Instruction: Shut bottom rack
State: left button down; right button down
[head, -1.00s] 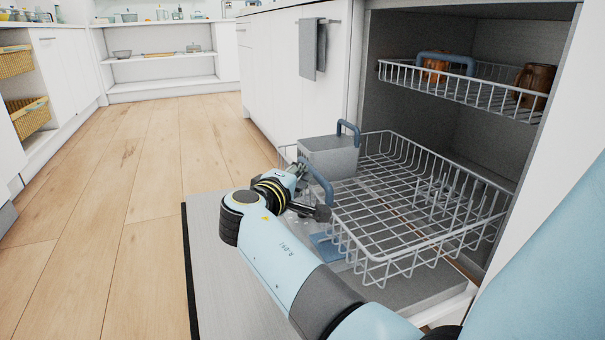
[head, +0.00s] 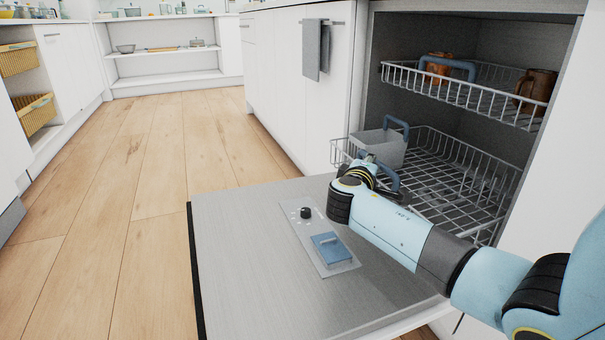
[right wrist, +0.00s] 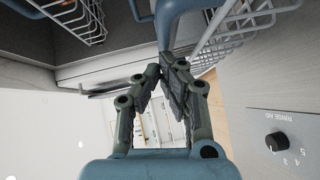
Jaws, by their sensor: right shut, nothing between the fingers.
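The bottom rack (head: 492,189) is a white wire basket, now mostly inside the dishwasher, its front part still out over the lowered door. A grey box-shaped cutlery basket (head: 378,150) with a blue handle sits at its left. The rack's blue front handle (head: 391,181) is partly hidden by my arm. My right gripper (head: 372,158) is at the rack's front beside that handle. The right wrist view shows my right gripper (right wrist: 163,62) shut and empty, its fingertips close to or touching a blue handle (right wrist: 178,18); contact is unclear. My left gripper is out of view.
The dishwasher door (head: 245,240) lies open, with a dial (head: 306,213) and a blue dispenser lid (head: 331,247) on it. The upper rack (head: 463,92) holds brown mugs and sticks out slightly. The wood floor (head: 130,180) at left is clear.

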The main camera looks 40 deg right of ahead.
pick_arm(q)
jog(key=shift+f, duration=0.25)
pick_arm(e)
jog(key=s+d, duration=0.4)
jog(key=d, duration=1.2)
jog(key=shift+d, duration=0.4)
jog(key=shift+d, duration=0.1)
